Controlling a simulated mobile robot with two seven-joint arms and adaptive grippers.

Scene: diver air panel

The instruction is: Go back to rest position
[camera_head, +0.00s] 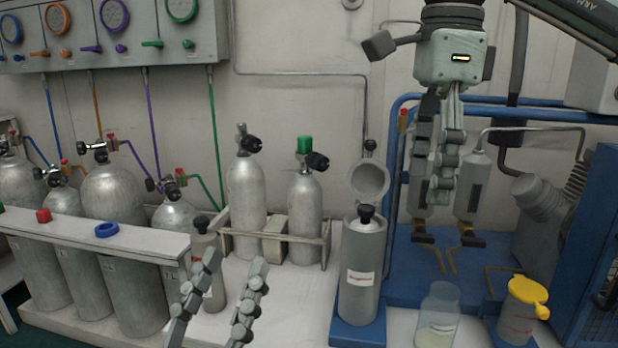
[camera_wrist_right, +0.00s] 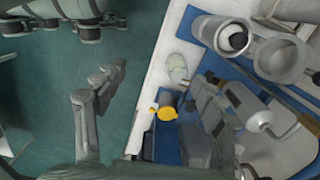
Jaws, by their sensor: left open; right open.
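My left gripper (camera_head: 234,262) comes up from the bottom edge of the head view. Its two fingers stand apart with nothing between them, in front of the white bench and a small grey cylinder (camera_head: 207,250). My right gripper (camera_head: 432,196) hangs down at the upper right of the head view, in front of the blue compressor stand. Its jaws are open and I see nothing held. In the right wrist view its fingers (camera_wrist_right: 155,90) are spread wide, with the floor and the bench edge beyond them.
Several silver tanks (camera_head: 112,200) stand at left behind a white rail (camera_head: 90,236). Two cylinders (camera_head: 247,195) stand in a rack. A labelled grey canister (camera_head: 361,270) stands beside a glass jar (camera_head: 437,318) and a yellow-topped container (camera_head: 519,312). Gauges (camera_head: 115,14) hang on the wall.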

